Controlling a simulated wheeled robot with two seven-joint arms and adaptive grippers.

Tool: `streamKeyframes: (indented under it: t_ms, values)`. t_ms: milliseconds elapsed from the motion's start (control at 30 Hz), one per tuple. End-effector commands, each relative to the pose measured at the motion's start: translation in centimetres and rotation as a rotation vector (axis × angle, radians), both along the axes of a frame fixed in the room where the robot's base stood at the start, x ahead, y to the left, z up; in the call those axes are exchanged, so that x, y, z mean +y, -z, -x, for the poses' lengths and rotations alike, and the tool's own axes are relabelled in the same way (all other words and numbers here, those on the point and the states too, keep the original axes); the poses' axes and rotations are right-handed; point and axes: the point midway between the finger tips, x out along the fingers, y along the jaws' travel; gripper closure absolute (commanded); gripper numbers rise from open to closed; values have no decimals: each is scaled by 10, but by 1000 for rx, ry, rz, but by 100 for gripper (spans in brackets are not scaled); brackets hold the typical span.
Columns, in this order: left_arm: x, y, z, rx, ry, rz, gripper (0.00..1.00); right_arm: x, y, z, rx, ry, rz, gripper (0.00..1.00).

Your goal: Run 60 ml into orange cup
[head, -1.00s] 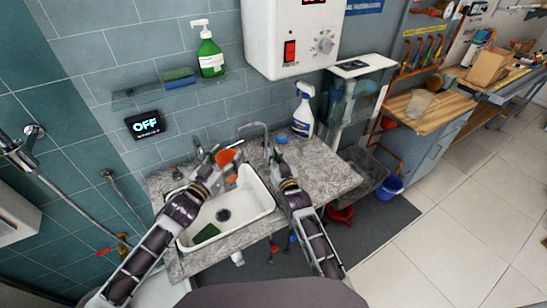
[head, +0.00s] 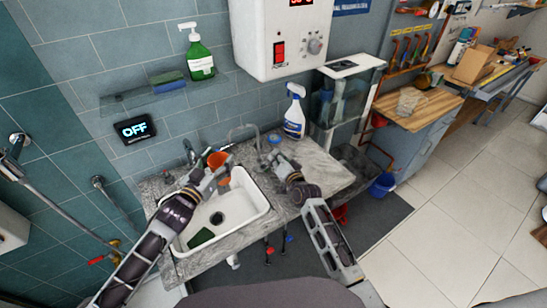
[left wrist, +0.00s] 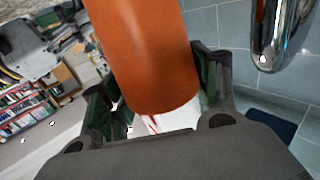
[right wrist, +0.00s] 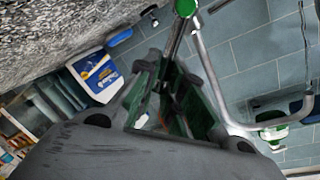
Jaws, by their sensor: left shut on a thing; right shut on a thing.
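The orange cup (head: 217,160) is above the back left of the white sink. My left gripper (head: 211,175) is shut on it; the cup fills the space between the fingers in the left wrist view (left wrist: 155,55). A chrome spout (left wrist: 282,35) is close beside the cup there; I cannot tell whether it is right over the cup. My right gripper (head: 273,160) is at the counter behind the sink, right of the curved faucet (head: 245,128). It is shut on a slim metal lever (right wrist: 178,38). The cup's inside and any water are hidden. The wall display (head: 135,129) reads OFF.
The sink basin (head: 240,207) is open below, with a green sponge (head: 200,238) in it. A spray bottle (head: 294,115) stands on the counter behind my right gripper. A shelf (head: 150,102) and a white heater box (head: 280,40) are on the wall.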

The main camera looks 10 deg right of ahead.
Motion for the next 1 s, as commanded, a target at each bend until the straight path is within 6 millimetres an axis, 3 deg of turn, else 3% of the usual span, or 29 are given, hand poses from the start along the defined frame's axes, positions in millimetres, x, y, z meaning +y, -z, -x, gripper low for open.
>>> streamKeyframes:
  t_ms: [333, 833, 867, 1000]
  values:
    - [0, 0, 0, 0, 0, 0, 61, -7, 10, -3, 78, 0, -155, 100]
    - [0, 0, 0, 0, 0, 0, 61, -8, 12, -3, 90, 0, -181, 100]
    - [0, 0, 0, 0, 0, 0, 61, -8, 12, -3, 90, 0, -181, 89]
    - [0, 0, 0, 0, 0, 0, 61, -8, 11, -4, 89, 0, -180, 71]
